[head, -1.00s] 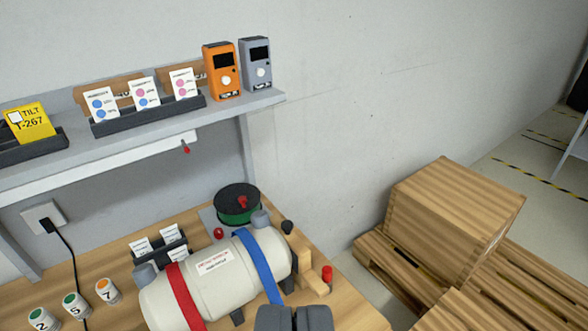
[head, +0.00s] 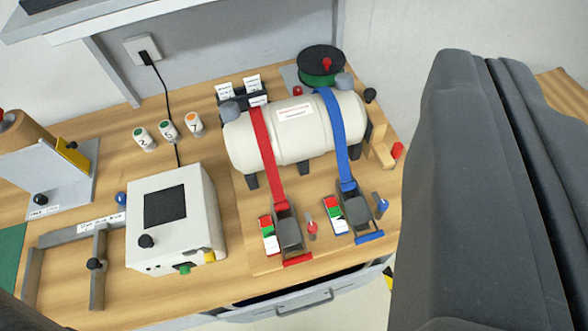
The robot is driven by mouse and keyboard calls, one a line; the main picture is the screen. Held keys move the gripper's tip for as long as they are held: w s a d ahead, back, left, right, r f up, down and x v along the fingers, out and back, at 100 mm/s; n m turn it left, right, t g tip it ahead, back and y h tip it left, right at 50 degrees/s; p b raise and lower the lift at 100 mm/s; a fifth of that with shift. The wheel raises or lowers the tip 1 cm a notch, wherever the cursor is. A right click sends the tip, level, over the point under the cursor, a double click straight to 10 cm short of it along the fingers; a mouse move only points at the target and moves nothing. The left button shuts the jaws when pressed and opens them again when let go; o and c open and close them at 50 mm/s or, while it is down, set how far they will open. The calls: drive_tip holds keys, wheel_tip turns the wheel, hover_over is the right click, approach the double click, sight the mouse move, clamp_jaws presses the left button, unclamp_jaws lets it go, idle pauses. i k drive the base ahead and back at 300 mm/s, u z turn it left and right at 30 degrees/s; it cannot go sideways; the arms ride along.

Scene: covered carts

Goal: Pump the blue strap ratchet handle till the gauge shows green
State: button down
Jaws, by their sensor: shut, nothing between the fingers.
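A blue strap (head: 336,130) runs over a white tank (head: 290,140) down to its ratchet (head: 357,212), whose dark handle lies low over a blue-edged base. Beside it stands a small gauge (head: 334,214) with red, green and white bands; its reading is too small to tell. A blue-topped pin (head: 381,205) stands to the right of this ratchet. My gripper (head: 488,60) fills the right side, large and close to the camera, its dark fingers together and empty. It is to the right of the ratchet in the picture and hides the bench's right part.
A red strap (head: 264,150) with its own ratchet (head: 290,233) and gauge (head: 269,235) is left of the blue one. A white box (head: 175,220) with a dark screen, several numbered cups and a green reel (head: 321,66) stand on the wooden bench. A drawer (head: 300,303) is below.

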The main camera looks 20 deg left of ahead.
sight(358, 211)
drive_tip(key=z, duration=0.45)
drive_tip(key=k, duration=1.45)
drive_tip(key=u, duration=0.6)
